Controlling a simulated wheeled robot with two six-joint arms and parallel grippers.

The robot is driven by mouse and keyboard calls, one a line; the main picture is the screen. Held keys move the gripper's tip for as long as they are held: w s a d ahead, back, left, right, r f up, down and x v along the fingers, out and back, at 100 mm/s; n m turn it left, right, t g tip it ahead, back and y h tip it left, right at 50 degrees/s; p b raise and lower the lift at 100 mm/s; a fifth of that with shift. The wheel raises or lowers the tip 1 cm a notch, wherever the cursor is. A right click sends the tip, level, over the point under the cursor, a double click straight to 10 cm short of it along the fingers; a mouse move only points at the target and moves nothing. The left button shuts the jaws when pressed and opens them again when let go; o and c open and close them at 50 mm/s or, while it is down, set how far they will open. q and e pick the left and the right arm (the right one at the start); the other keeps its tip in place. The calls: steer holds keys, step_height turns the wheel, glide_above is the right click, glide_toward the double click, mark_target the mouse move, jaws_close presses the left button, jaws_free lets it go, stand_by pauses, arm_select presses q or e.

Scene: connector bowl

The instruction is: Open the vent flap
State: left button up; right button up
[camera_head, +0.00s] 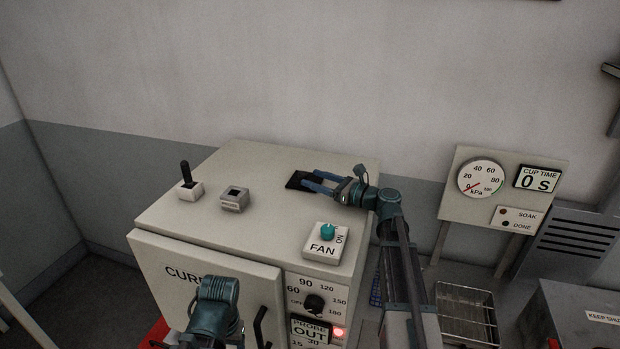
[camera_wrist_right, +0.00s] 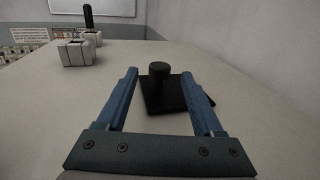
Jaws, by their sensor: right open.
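The vent flap is a black square plate (camera_wrist_right: 180,100) with a round black knob (camera_wrist_right: 159,70) on the pale top of the oven (camera_head: 240,160). In the head view, part of the plate (camera_head: 295,180) shows at the fingertips. My right gripper (camera_head: 308,181) is open and low over the plate. In the right wrist view, its blue fingers (camera_wrist_right: 160,76) stand either side of the knob, with gaps; nothing is gripped. The flap looks flat on the top. Part of my left arm shows at the bottom of the head view, but its fingers do not.
A gauge panel (camera_head: 503,190) and a wire basket (camera_head: 465,312) are at the right. The oven door (camera_head: 190,275) looks shut.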

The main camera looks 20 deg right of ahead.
steer(key=shift+x, duration=1.05)
steer(key=shift+c, duration=0.3)
jaws_close()
stand_by(0.5)
